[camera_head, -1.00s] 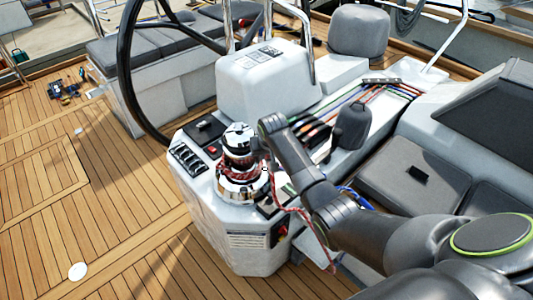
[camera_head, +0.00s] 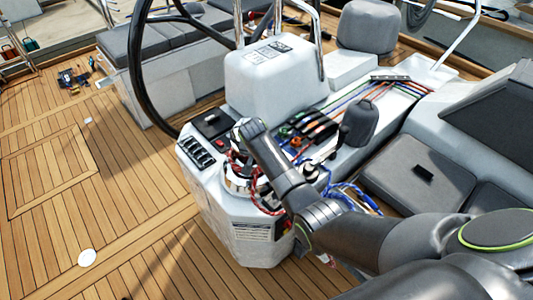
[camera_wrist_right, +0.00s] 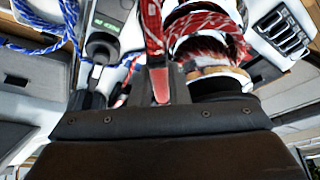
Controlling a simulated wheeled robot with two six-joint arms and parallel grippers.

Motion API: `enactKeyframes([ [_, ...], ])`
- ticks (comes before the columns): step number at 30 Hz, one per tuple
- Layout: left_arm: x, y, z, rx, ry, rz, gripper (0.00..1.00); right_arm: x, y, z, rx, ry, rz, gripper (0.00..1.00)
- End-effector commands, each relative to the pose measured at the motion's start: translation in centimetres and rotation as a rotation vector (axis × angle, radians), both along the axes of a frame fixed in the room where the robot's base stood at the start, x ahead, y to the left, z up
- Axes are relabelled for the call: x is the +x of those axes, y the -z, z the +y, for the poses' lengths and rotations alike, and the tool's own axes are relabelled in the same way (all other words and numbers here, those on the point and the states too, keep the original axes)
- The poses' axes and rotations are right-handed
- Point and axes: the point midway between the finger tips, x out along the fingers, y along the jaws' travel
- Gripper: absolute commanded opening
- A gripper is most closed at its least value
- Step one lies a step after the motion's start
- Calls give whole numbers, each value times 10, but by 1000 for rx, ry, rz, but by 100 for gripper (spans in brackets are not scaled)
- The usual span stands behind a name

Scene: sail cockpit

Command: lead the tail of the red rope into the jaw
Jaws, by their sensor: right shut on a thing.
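The winch (camera_head: 236,184) stands on the white console, its top mostly covered by my right arm. The red rope (camera_head: 230,158) shows on its left side, and a red length (camera_head: 262,207) curves down on its right. In the right wrist view, red-and-white turns (camera_wrist_right: 208,22) wrap the winch drum. My right gripper (camera_wrist_right: 165,84) is shut on the red rope (camera_wrist_right: 153,28), close beside the winch. I cannot make out the winch's jaw or whether the rope touches it. My left gripper is not in view.
A blue rope (camera_head: 345,188) lies loose right of the winch. Switches (camera_head: 196,150) sit on the console's left. The steering wheel (camera_head: 139,70) and white pedestal (camera_head: 262,80) stand behind. The wooden deck (camera_head: 120,215) at left is mostly clear.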

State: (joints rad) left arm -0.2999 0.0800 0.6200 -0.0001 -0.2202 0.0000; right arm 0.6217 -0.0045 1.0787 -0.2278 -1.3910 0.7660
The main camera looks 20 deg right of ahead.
Motion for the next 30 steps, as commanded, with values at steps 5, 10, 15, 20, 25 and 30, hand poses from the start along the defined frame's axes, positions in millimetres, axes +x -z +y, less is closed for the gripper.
enactKeyframes([
  [5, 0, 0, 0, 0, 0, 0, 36, 0, 0, 4, -1, 35, -2, 0],
  [10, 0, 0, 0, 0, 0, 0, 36, 0, 0, 4, 0, 33, -2, 0],
  [15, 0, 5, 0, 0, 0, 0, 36, 1, 1, 14, 1, 111, -1, 0],
  [20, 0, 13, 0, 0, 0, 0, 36, 2, 2, 27, 1, 227, -1, 0],
  [25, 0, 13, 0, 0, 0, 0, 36, 2, 0, 30, -1, 265, -3, 0],
  [30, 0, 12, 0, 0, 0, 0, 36, 1, 0, 30, -1, 264, -2, 0],
])
